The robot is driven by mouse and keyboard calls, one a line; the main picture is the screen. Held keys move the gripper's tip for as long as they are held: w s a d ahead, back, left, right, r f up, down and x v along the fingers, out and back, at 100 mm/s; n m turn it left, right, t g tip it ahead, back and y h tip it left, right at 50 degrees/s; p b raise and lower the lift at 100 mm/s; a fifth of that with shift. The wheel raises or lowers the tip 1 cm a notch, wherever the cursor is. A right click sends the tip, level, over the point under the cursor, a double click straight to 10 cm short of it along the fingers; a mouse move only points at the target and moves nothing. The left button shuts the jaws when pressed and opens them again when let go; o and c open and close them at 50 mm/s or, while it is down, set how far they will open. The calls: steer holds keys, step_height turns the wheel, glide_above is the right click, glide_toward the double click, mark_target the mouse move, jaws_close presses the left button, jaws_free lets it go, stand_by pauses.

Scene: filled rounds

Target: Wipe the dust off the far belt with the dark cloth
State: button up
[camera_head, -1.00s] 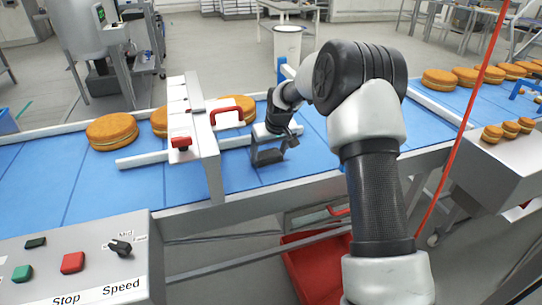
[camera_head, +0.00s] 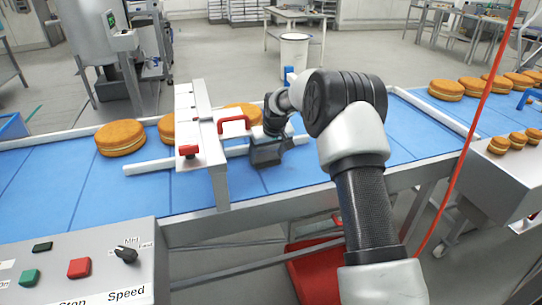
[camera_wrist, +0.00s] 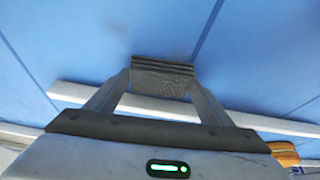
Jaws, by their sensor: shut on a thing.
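The dark cloth (camera_wrist: 162,76) is a folded grey-black pad between my fingertips in the wrist view. My gripper (camera_wrist: 160,84) is shut on it, just over or on the blue belt (camera_wrist: 255,60); I cannot tell whether it touches. A faint greyish patch (camera_wrist: 150,35) shows on the belt beyond the cloth, possibly dust. In the head view my gripper (camera_head: 266,156) is low over the blue belt (camera_head: 130,192), right of the white guard frame. The cloth is hard to separate from the gripper there.
The white guard frame (camera_head: 216,172) with red handles spans the belt close left of my gripper. A white rail (camera_head: 150,166) crosses the belt. Filled rounds (camera_head: 120,138) lie along its far side. A control panel (camera_head: 80,255) stands front left; a red cable (camera_head: 470,140) hangs at right.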

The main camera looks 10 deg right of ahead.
mark_target(270, 175)
steer(key=shift+s+a, duration=0.1)
steer(key=shift+a, duration=0.2)
steer(key=shift+s+d+b, duration=0.15)
steer(key=shift+s+b, duration=0.25)
steer(key=shift+s, duration=0.5)
steer(key=shift+s+d+b, duration=0.1)
steer(key=shift+s+b, duration=0.25)
steer(key=shift+s, duration=0.55)
steer(key=shift+s+d+f+b, duration=0.15)
steer(key=shift+s+b, duration=0.2)
steer(key=shift+s, duration=0.45)
steer(key=shift+s+d+r+b, duration=0.1)
steer(key=shift+s+b, duration=0.2)
steer(key=shift+s, duration=0.45)
steer(key=shift+s+d, duration=0.2)
steer(key=shift+s, duration=0.1)
steer(key=shift+w+r+p, duration=0.1)
steer(key=shift+r+p, duration=1.65)
steer(key=shift+r, duration=1.25)
steer(key=shift+r, duration=0.1)
step_height(270, 175, up, 3)
steer(key=shift+f+p, duration=0.1)
steer(key=shift+p, duration=0.8)
